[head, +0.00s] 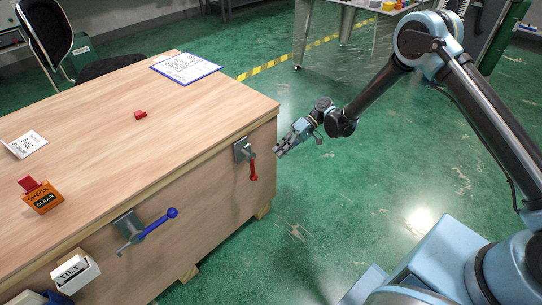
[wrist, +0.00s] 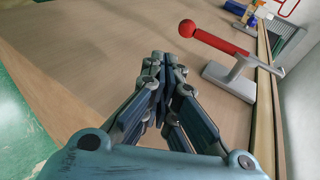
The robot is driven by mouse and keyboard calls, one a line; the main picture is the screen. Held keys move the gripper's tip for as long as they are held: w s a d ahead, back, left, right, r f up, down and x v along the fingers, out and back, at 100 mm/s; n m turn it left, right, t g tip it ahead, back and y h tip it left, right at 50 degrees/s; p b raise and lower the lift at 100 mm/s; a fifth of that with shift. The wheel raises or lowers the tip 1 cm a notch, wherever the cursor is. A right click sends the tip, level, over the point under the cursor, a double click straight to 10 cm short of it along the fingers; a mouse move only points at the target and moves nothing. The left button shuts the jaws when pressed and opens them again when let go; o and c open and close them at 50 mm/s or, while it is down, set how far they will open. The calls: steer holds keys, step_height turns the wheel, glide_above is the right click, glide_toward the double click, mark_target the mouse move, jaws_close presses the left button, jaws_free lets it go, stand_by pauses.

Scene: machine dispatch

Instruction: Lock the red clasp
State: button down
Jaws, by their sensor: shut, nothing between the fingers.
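The red clasp (head: 252,168) is on the right part of the crate's front face, near the top edge. Its red handle hangs downward from a grey bracket. In the wrist view the clasp's red handle (wrist: 216,41) ends in a ball and crosses the upper right, with its grey base plate (wrist: 229,82) on the wooden face. My gripper (head: 279,152) is just right of the clasp in the head view, apart from it. In the wrist view my gripper (wrist: 164,60) is shut and empty, its fingers left of the red handle.
The blue clasp (head: 148,227) is on the same face, farther left, its handle sticking out to the right. On the crate top (head: 105,110) are a red block (head: 140,115), a clipboard (head: 187,68) and an orange box (head: 40,198). The green floor right of the crate is clear.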

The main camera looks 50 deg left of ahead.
steer(key=shift+w+d, duration=0.1)
steer(key=shift+w, duration=1.1)
steer(key=shift+w+r, duration=0.1)
